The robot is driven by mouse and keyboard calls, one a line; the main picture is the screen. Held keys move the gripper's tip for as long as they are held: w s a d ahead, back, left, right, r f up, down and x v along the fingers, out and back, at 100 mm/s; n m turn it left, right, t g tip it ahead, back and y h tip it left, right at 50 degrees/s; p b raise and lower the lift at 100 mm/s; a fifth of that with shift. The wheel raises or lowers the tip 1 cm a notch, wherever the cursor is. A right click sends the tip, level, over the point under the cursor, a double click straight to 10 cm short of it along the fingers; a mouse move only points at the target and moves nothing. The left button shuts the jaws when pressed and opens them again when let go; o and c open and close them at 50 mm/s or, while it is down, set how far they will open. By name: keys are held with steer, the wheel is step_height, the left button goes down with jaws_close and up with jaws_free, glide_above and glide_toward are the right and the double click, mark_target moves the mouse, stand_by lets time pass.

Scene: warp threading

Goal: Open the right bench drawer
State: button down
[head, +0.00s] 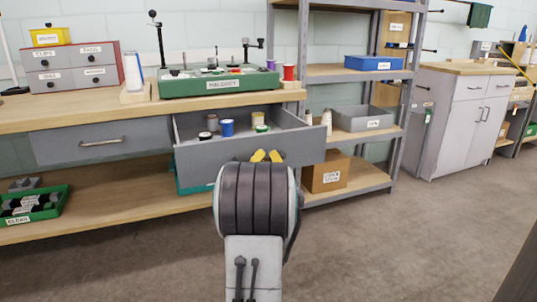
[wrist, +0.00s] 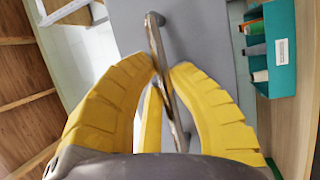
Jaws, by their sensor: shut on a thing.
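The right bench drawer (head: 245,152) is grey and stands pulled out from under the wooden bench top, with its inside showing. Several spools lie in it, among them a blue one (head: 227,127) and a green-and-white one (head: 258,119). My gripper (head: 266,157) is at the drawer's front, mostly hidden behind my arm in the head view. In the wrist view its yellow fingers (wrist: 166,75) are closed around the metal bar handle (wrist: 158,50) on the grey drawer front (wrist: 200,30). The left bench drawer (head: 100,143) is shut.
A green tray labelled MAGNET (head: 220,83) stands on the bench top above the drawer. A cardboard box (head: 326,172) sits on the low shelf to the right. A green bin (head: 32,204) is on the lower shelf at left. Open floor (head: 400,240) lies to the right.

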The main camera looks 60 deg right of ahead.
steer(key=shift+s+a+f, duration=0.1)
steer(key=shift+s, duration=0.2)
steer(key=c, duration=1.1)
jaws_free()
steer(key=shift+v, duration=3.75)
